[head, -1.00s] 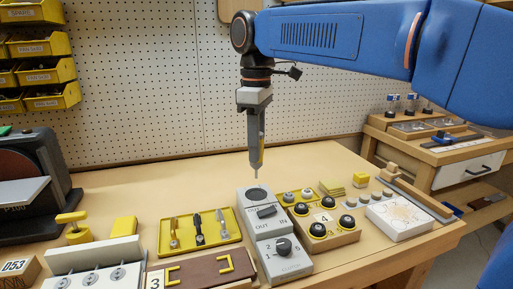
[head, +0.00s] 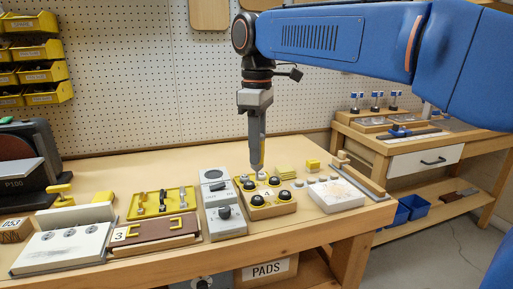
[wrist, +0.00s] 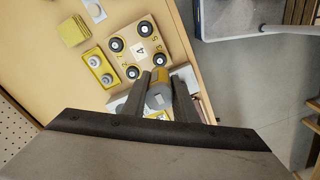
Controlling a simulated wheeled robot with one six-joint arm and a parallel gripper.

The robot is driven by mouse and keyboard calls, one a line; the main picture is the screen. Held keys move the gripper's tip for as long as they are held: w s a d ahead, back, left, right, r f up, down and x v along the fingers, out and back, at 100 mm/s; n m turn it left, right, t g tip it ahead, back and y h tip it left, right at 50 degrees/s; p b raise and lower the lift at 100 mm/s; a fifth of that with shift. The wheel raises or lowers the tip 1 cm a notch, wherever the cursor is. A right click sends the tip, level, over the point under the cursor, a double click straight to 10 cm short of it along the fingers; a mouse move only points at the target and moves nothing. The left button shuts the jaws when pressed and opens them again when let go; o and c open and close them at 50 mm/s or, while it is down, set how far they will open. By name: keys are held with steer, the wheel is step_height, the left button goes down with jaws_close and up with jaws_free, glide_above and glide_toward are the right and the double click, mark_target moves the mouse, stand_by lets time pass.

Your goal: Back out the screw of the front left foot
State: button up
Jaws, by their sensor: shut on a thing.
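My gripper (head: 257,138) points down, shut on a grey and yellow screwdriver (wrist: 158,95); the tool's tip is hard to make out. In the head view the tool's lower end overlaps the back of the wooden block (head: 273,211), and I cannot tell whether it touches anything.
A grey switch box (head: 225,222) stands left of the block. A yellow tray of tools (head: 161,213) and a brown board with yellow handles (head: 150,230) lie further left. A white panel (head: 338,196) lies to the right. The bench behind is mostly clear.

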mark_target(258, 167)
steer(key=shift+f, duration=2.45)
steer(key=shift+f, duration=0.3)
steer(key=shift+r, duration=0.6)
stand_by(1.9)
steer(key=shift+r, duration=2.85)
